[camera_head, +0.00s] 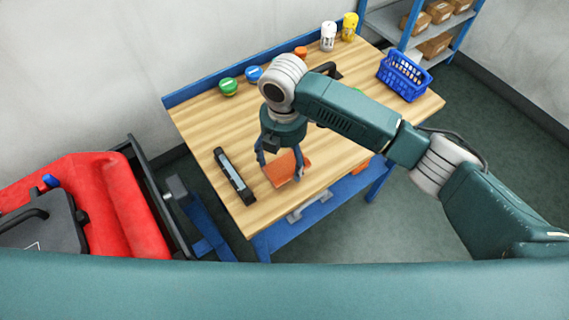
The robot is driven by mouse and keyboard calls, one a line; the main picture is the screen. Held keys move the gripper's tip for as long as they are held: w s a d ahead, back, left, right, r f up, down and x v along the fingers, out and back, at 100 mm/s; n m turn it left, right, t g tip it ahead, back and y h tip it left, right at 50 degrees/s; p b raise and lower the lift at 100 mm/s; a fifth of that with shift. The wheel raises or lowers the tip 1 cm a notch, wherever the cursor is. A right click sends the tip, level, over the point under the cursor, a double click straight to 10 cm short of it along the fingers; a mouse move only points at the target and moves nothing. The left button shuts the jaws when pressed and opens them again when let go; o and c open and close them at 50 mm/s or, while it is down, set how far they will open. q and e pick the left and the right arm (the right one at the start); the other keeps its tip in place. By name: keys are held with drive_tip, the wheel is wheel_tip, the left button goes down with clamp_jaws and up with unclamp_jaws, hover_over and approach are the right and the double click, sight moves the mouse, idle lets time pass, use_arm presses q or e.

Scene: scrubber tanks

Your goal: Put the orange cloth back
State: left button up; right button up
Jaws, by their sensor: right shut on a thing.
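The orange cloth (281,169) is at the front left part of the wooden workbench, under my right gripper. My right gripper (284,163) points down with its fingers around the cloth and is shut on it. I cannot tell whether the cloth touches the bench top or is slightly above it. My left gripper is not in view.
A black device (234,176) lies left of the cloth. Green (228,87) and blue (253,74) round items, white (328,36) and yellow (349,27) bottles line the back. A blue basket (403,77) stands right. A red machine (95,200) is at left.

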sight(284, 167)
wheel_tip(284, 167, down, 4)
drive_tip(key=shift+s+r+p, duration=0.1)
drive_tip(key=shift+r+p, duration=0.05)
drive_tip(key=shift+p, duration=0.15)
drive_tip(key=shift+f, duration=0.3)
drive_tip(key=o, duration=1.1)
drive_tip(key=shift+r, duration=0.25)
wheel_tip(284, 167, up, 12)
drive_tip(key=shift+f+b, duration=0.1)
drive_tip(key=shift+b, duration=1)
